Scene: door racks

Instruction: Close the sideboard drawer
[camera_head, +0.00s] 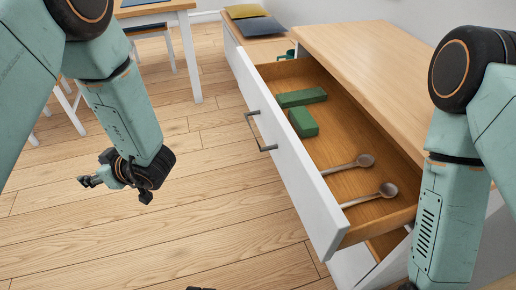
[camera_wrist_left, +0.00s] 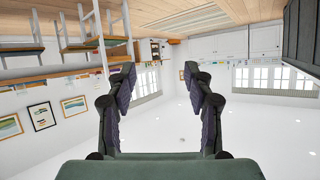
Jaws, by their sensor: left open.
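The sideboard drawer (camera_head: 290,180) stands pulled out, with a white front and a wooden inside. Two green blocks (camera_head: 302,97) and two spoons (camera_head: 372,193) lie inside the drawer. My left gripper (camera_head: 115,190) is over the floor to the left of the drawer front, well apart from the handle. In the left wrist view its two fingers (camera_wrist_left: 158,76) are spread with nothing between them. My right arm comes down at the right side, but its gripper is not clearly visible.
A table (camera_head: 155,8) and chair stand at the back left. The wooden floor (camera_head: 215,180) between my left gripper and the drawer is clear.

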